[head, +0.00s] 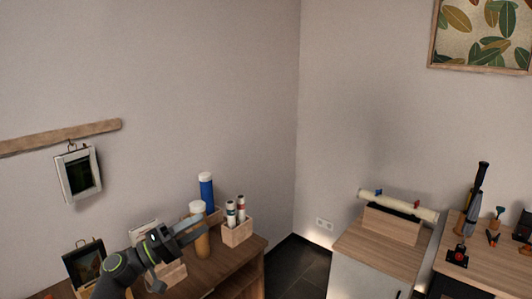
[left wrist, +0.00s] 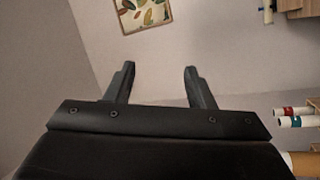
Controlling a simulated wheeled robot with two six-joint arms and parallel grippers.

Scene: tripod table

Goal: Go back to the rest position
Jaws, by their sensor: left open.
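My left gripper (head: 182,238) is raised in front of the wooden cabinet at the lower left of the head view. In the left wrist view my left gripper (left wrist: 160,69) has its two dark fingers spread apart, with nothing between them. Behind the fingers there is only wall and part of a leaf picture (left wrist: 143,13). My right gripper does not show in either view.
Close around the left gripper are a tan bottle (head: 201,243), a blue bottle (head: 206,191) and a wooden box (head: 238,234) on the cabinet (head: 240,272). A framed picture (head: 84,265) stands left. Dark floor (head: 298,268) lies between cabinets.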

